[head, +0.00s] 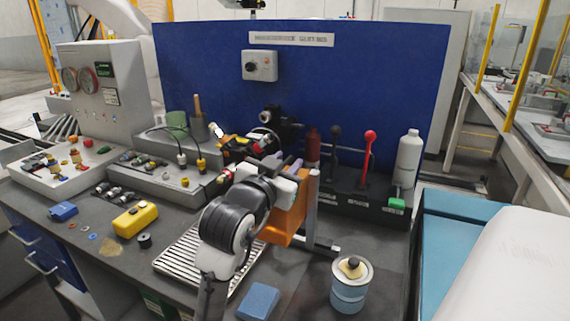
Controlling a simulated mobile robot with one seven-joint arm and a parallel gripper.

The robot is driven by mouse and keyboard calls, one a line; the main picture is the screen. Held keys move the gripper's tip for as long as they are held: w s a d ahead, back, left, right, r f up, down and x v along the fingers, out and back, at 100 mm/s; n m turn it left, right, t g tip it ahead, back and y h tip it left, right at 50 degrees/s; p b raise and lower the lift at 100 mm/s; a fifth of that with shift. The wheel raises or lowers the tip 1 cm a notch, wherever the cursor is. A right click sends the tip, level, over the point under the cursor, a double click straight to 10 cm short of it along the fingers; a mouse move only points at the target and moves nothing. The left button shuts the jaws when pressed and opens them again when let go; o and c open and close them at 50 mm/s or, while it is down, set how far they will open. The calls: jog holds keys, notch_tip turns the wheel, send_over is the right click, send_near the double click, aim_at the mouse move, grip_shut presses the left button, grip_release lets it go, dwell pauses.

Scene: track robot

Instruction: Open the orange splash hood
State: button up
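The orange splash hood (289,222) is at the middle of the bench in the head view. It shows as an orange panel beside an upright grey metal bracket (310,212). My black and white arm crosses in front and hides its left part. My gripper (291,167) is at the hood's upper edge, close to the bracket top. Its fingers are small and partly covered by my arm, so I cannot tell whether they are open, shut or touching the hood.
A slatted drain tray (178,262) lies left of my arm. A blue block (258,301) and a round tin (350,285) stand in front. Behind are a lever rack (345,190), a white bottle (408,158) and a blue back panel (360,80). Valves and hoses crowd the left.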

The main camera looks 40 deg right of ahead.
jog(key=b+v, duration=0.5)
jog(key=v, duration=0.8)
jog(key=shift+s+a+b, duration=0.2)
jog(key=shift+a+b, duration=0.15)
jog(key=shift+b, duration=0.05)
